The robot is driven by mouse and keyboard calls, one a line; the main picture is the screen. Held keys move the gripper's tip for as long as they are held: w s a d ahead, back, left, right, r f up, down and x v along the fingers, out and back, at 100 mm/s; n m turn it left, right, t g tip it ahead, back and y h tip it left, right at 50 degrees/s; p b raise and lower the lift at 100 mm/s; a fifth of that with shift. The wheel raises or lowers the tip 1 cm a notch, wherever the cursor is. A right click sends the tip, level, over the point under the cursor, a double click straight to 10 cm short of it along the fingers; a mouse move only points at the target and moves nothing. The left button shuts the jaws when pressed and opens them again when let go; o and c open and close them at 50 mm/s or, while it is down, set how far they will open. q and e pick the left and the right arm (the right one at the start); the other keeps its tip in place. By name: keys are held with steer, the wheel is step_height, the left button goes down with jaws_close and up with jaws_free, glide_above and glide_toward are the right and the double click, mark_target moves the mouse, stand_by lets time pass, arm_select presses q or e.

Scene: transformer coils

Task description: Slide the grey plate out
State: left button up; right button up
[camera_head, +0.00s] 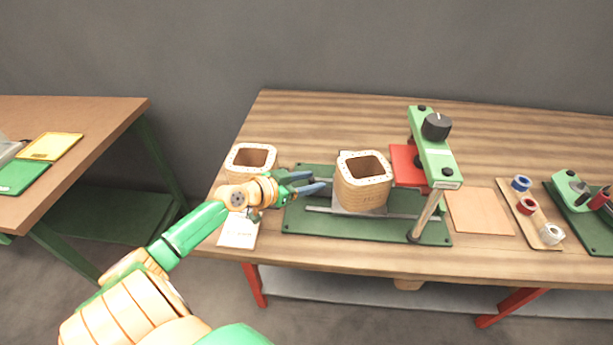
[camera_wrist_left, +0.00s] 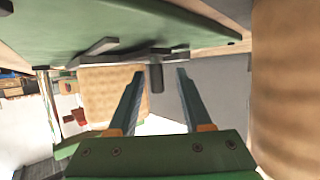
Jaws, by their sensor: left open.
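The grey plate (camera_head: 341,205) lies under a tan wound coil (camera_head: 364,187) on the green base (camera_head: 300,222), with only its edges showing. My left gripper (camera_head: 318,184) is open, just left of this coil, fingers pointing towards it. In the left wrist view, a short dark grey tab (camera_wrist_left: 156,76) shows near the gap between the open fingertips (camera_wrist_left: 160,72). I cannot tell whether the tab is between them or just beyond. The coil (camera_wrist_left: 108,98) shows behind the left finger. My right gripper is out of view.
A second coil (camera_head: 250,159) stands left, close behind my left gripper. A green clamp arm (camera_head: 434,160) with a black knob stands right of the middle coil, near a red plate (camera_head: 404,160). A thin rail (camera_head: 325,210) crosses the base. A white sheet (camera_head: 238,232) lies at the front left.

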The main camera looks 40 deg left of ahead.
arm_select(q)
steer(key=v, duration=0.6)
steer(key=shift+s+a+f+b, duration=0.1)
steer(key=shift+s+a+b, duration=0.05)
steer(key=shift+s+b, duration=0.15)
steer(key=shift+s+r, duration=0.15)
steer(key=shift+r, duration=0.05)
